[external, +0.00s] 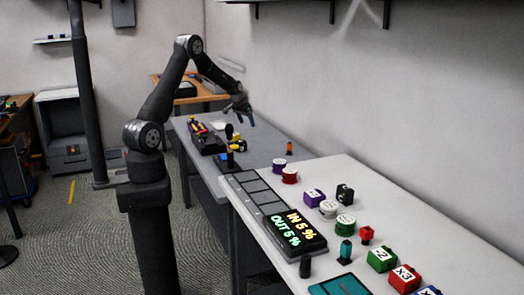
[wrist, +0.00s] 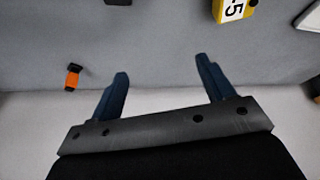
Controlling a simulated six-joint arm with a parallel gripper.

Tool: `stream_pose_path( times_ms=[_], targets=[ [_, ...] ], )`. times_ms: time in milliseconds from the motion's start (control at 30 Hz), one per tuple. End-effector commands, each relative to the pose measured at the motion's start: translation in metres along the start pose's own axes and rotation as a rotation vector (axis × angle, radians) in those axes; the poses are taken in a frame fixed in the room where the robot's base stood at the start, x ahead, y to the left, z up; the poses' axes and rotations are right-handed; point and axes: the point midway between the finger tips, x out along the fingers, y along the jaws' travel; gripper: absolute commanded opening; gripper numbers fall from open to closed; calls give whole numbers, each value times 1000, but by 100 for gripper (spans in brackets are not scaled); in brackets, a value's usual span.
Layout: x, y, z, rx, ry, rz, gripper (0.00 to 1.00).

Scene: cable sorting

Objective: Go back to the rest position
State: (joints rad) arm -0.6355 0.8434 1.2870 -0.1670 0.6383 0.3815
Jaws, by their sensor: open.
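My gripper (wrist: 163,82) is open and empty in the wrist view, its two blue fingers spread apart above a grey table top. In the external view my gripper (external: 247,119) hangs at the end of my bent arm, above the far grey table (external: 262,145). Nothing is between the fingers. How high it is above the table is hard to tell.
An orange and black piece (wrist: 72,77) lies left of the fingers, and a yellow block (wrist: 232,9) marked 5 is at the top. The white table (external: 390,215) holds spools, coloured blocks and a sorting tray with a lit display (external: 291,228).

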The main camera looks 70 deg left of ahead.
Motion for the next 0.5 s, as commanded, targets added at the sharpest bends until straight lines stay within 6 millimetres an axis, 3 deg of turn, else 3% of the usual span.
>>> stream_pose_path(
  times_ms=[500],
  targets=[
    [-10,105,-8,196,-9,78,74]
  ],
)
